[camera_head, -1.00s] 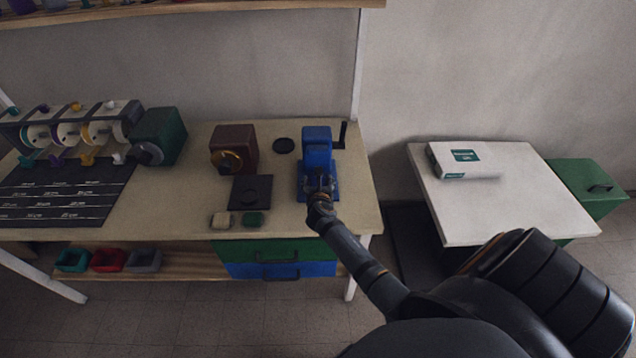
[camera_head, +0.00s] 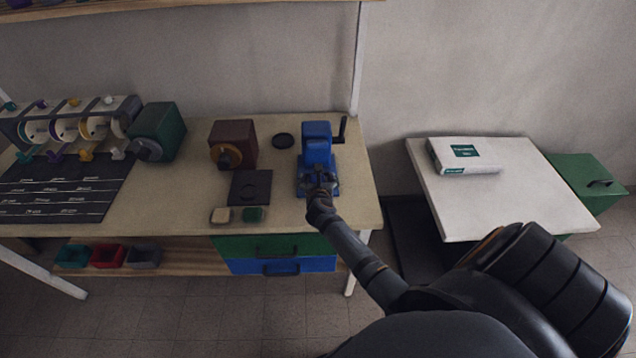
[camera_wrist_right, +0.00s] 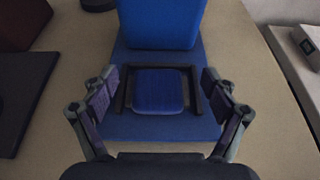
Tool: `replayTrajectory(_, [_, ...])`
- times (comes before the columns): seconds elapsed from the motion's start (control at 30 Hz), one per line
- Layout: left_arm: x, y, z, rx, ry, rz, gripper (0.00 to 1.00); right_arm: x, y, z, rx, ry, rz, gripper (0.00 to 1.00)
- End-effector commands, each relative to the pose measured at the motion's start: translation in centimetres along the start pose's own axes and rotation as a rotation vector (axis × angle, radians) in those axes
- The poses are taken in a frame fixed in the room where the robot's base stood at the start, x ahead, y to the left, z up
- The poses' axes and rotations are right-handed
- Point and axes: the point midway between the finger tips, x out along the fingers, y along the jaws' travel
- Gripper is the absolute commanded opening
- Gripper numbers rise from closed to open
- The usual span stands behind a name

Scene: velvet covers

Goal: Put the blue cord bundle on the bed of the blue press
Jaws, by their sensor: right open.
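The blue press (camera_head: 317,141) stands at the right end of the workbench, with a black crank on its right side; its body also shows in the right wrist view (camera_wrist_right: 160,22). The blue cord bundle (camera_wrist_right: 159,91), a small rounded blue block, lies on the press's flat blue bed (camera_wrist_right: 158,127), between dark rails. My right gripper (camera_wrist_right: 160,92) is open, with one finger on each side of the bundle and a gap on both sides. In the head view my right gripper (camera_head: 320,188) is over the front of the press and hides the bundle. My left gripper is not in view.
A beige bundle (camera_head: 221,215) and a green bundle (camera_head: 254,214) lie on the workbench (camera_head: 180,195) left of the press, in front of a dark square plate (camera_head: 250,187). A maroon machine (camera_head: 232,143) stands farther left. A white side table (camera_head: 510,205) holds a white package (camera_head: 465,156).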

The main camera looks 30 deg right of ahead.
Motion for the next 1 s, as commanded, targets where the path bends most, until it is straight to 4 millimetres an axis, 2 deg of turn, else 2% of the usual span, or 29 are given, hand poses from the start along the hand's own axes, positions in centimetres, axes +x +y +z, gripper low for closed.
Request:
replayTrajectory(0.03, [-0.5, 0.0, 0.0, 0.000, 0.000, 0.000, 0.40, -0.9, 0.1, 0.5, 0.002, -0.002, 0.002, 0.88])
replayTrajectory(0.3, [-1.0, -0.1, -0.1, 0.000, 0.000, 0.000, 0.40, -7.8, 0.1, 0.5, 0.005, -0.004, 0.004, 0.88])
replayTrajectory(0.5, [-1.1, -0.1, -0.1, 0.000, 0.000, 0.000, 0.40, -11.2, 0.1, 0.5, 0.004, -0.006, 0.004, 0.88])
replayTrajectory(0.67, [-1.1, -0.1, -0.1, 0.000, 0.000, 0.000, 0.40, -12.1, 0.1, 0.6, 0.002, -0.008, 0.002, 0.88])
replayTrajectory(1.0, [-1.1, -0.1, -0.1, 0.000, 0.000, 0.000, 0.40, -12.1, 0.1, 0.7, 0.001, -0.009, 0.003, 0.88])
